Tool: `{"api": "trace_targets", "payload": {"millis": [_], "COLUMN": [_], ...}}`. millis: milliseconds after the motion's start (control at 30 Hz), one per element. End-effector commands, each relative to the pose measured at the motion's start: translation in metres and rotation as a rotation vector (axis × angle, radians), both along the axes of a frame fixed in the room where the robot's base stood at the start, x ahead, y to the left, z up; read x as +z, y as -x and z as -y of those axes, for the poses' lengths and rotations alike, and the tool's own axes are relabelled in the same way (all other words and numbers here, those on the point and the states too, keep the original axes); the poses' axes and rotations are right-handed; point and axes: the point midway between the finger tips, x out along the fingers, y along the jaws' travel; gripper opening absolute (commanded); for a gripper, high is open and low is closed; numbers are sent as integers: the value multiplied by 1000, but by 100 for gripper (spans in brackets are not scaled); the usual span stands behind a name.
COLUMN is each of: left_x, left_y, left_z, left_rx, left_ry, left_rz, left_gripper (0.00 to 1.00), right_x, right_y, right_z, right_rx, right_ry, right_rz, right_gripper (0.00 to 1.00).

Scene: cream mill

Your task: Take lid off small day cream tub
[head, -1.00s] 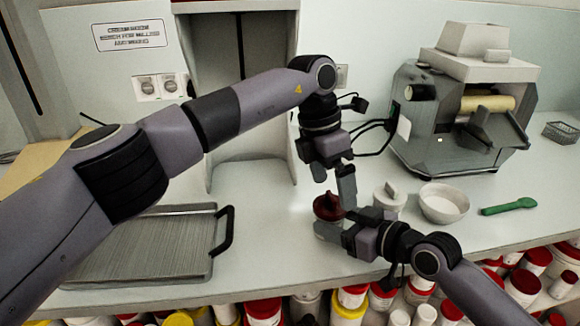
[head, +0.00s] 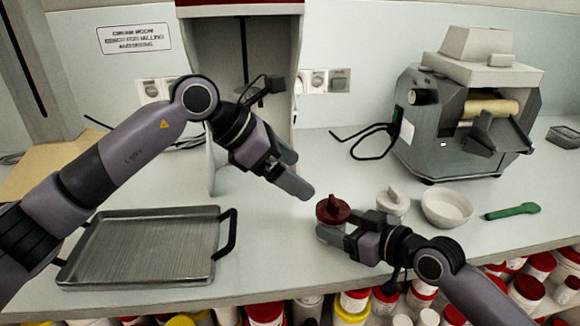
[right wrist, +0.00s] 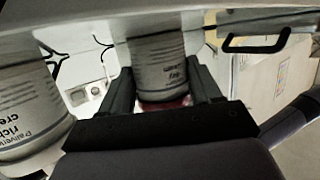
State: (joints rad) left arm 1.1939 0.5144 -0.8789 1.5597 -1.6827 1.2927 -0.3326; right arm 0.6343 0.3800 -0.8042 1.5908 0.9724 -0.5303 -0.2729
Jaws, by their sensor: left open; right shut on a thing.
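The small day cream tub (head: 328,234) stands on the bench with its dark red knobbed lid (head: 333,208) on top. My right gripper (head: 350,240) is shut on the tub's body from the right. In the right wrist view the tub's printed label (right wrist: 158,65) shows upside down between the fingers, with a bit of red lid (right wrist: 165,103) below it. My left gripper (head: 296,178) is open and empty, up and to the left of the lid, apart from it.
A white bowl (head: 445,207), a green spoon (head: 512,211) and a roller mill (head: 462,125) are on the right. A metal tray (head: 145,248) lies at the left. Many tubs sit below the bench edge.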

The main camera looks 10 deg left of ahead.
Motion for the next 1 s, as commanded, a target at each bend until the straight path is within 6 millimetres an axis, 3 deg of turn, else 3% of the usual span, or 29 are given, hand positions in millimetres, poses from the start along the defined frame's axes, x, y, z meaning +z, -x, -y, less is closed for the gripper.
{"api": "trace_targets", "payload": {"millis": [600, 1000], "left_x": [-72, -83], "left_y": [-25, -30], "left_z": [67, 78], "left_rx": [-1, -1], "left_ry": [0, -1], "left_rz": [-4, 0], "left_gripper": [100, 100], "right_x": [0, 0], "right_y": [0, 0], "right_z": [0, 0], "right_rx": [0, 0], "right_ry": [0, 0], "right_rz": [0, 0], "right_gripper": [8, 8]}}
